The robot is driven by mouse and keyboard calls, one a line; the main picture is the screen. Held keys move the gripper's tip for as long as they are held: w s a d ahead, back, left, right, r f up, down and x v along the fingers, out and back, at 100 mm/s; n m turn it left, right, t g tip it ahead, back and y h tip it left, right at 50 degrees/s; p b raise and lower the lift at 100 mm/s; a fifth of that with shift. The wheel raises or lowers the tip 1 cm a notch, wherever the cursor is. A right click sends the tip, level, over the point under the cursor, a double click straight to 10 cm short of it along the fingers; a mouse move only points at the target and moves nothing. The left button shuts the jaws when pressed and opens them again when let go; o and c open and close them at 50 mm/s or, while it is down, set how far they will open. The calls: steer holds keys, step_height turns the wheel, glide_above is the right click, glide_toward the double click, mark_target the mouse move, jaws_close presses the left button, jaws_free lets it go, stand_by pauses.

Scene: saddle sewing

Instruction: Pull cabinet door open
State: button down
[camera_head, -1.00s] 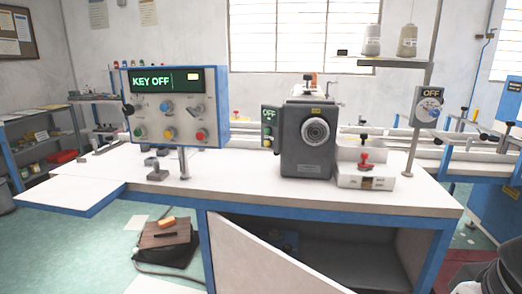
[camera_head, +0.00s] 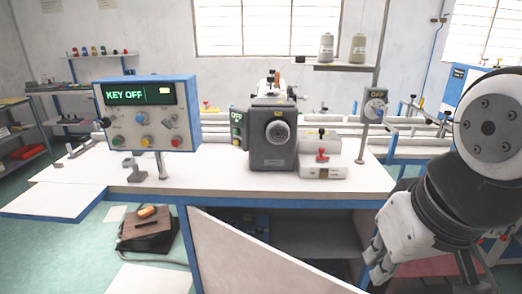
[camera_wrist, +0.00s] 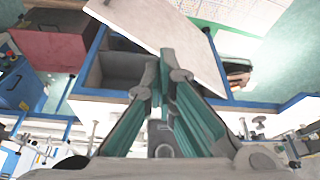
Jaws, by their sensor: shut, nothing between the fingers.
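The white cabinet door (camera_head: 265,260) stands partly open under the workbench, swung out from its left side toward me. Its lower part is cut off by the head view. Right of it shows the dark cabinet interior (camera_head: 315,238). In the wrist view, which looks upside down, the door (camera_wrist: 190,45) lies beyond the fingers, with the open grey cabinet (camera_wrist: 108,70) left of them. My gripper (camera_wrist: 161,60) is shut and empty. Its fingertips overlap the door's edge in the picture; contact cannot be told. In the head view my arm is at the right and the fingertips are not clear.
The workbench top (camera_head: 225,180) carries a control box (camera_head: 148,115) reading KEY OFF and a grey sewing machine (camera_head: 268,137). Green floor is open at the left.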

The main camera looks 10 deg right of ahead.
steer(key=w+d+f+m+g+y+b, duration=0.1)
steer(key=w+d+f+m+g+b, duration=0.15)
steer(key=w+d+f, duration=0.7)
steer(key=w+d+f+m+g+b, duration=0.2)
steer(key=w+d+f+m+b, duration=0.3)
steer(key=w+f, duration=0.65)
steer(key=w+d+f+g, duration=0.2)
steer(key=w+d+f, duration=0.2)
steer(key=d+f, duration=0.6)
steer(key=s+a+f, duration=0.2)
steer(key=a+f, duration=0.1)
steer(key=f, duration=0.3)
steer(key=s+a+f, duration=0.3)
steer(key=f, duration=0.3)
steer(key=shift+y, duration=0.4)
steer(key=shift+a+m, duration=0.1)
steer(key=shift+m, duration=0.15)
